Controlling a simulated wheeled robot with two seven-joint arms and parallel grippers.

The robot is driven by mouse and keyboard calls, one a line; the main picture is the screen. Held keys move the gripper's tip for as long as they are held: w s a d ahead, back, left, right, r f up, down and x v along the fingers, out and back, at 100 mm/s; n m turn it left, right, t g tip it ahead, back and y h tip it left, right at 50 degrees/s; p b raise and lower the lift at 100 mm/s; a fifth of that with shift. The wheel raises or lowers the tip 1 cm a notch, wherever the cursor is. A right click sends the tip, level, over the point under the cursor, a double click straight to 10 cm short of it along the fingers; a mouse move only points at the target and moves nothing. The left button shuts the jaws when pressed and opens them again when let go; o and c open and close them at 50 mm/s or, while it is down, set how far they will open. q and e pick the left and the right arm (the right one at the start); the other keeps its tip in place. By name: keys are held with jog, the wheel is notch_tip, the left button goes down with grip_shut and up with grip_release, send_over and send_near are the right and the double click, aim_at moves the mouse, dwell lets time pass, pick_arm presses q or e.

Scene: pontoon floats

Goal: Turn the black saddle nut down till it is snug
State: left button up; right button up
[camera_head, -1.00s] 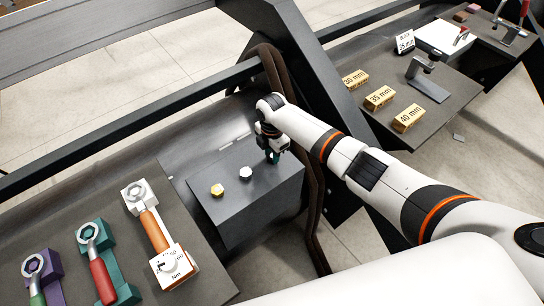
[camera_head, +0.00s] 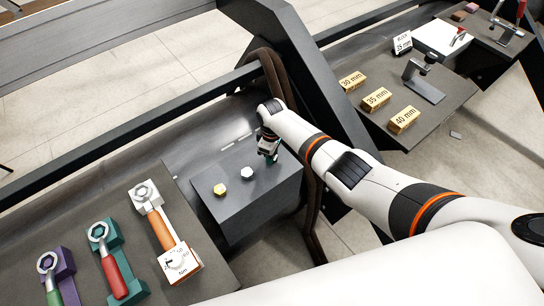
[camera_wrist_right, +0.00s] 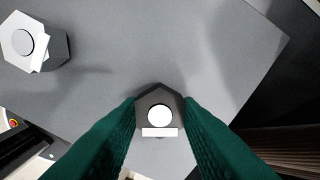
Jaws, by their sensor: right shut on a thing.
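The black saddle nut (camera_wrist_right: 172,97) is a dark hexagon with a round white stud end in its middle and a white bar mark beside it, in the right wrist view. My right gripper (camera_wrist_right: 160,118) has its green fingers closed on two opposite sides of this nut. In the head view my right gripper (camera_head: 270,157) points down at the far right of the grey block (camera_head: 240,215) and hides the black nut. A silver nut (camera_head: 247,173) and a yellow nut (camera_head: 220,189) stand on the same block to the left. My left gripper is not in view.
Wrenches with green (camera_head: 68,290), red (camera_head: 115,277) and orange (camera_head: 161,230) handles lie on the left bench. A white dial box (camera_head: 180,262) sits by the orange one. Marked brass blocks (camera_head: 376,99) are on the right bench. A dark beam (camera_head: 300,70) rises behind my right arm.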

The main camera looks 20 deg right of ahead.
jog(key=m+p, duration=0.1)
jog(key=m, duration=0.1)
jog(key=shift+r+m, duration=0.15)
jog(key=shift+m, duration=0.15)
jog(key=m, duration=0.3)
jog(key=shift+m, duration=0.3)
jog(key=m, duration=0.2)
jog(key=m+p, duration=0.1)
jog(key=m, duration=0.2)
jog(key=shift+f+m, duration=0.2)
jog(key=shift+m, duration=0.1)
jog(key=shift+m, duration=0.5)
jog(key=m, duration=0.5)
jog(key=shift+p, duration=0.3)
jog(key=m, duration=0.6)
jog(key=o, duration=0.8)
